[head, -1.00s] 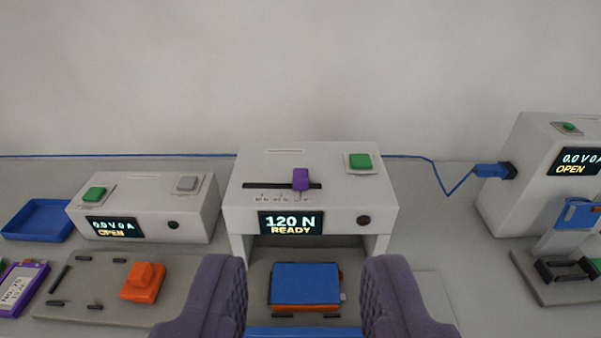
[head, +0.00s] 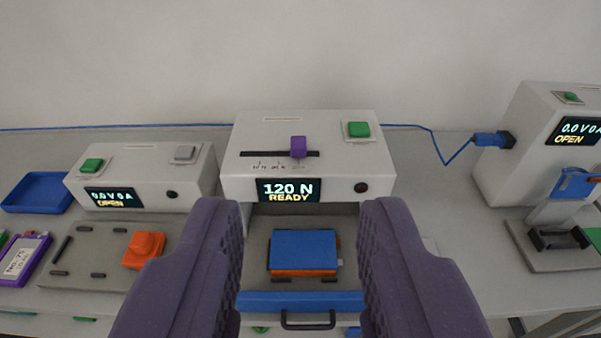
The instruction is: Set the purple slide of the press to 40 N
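The press (head: 236,188) is a white box in the middle of the bench, and its display (head: 288,190) reads 120 N READY. The purple slide (head: 298,147) stands towards the right end of a dark slot (head: 262,154) on its top. Small scale marks below the slot are too small to read surely. A blue and orange block (head: 303,246) lies in the bay under the press. My gripper (head: 300,215) is open, with its two dark fingers wide apart in front of the press. Nothing is between the fingertips, and they are apart from the slide.
A green button (head: 358,129) sits right of the slide. Left stands a white box (head: 205,172) with an orange piece (head: 145,249) before it; right is a taller unit (head: 515,140) with a blue cable (head: 432,137). A blue drawer front (head: 300,301) with a dark handle is below.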

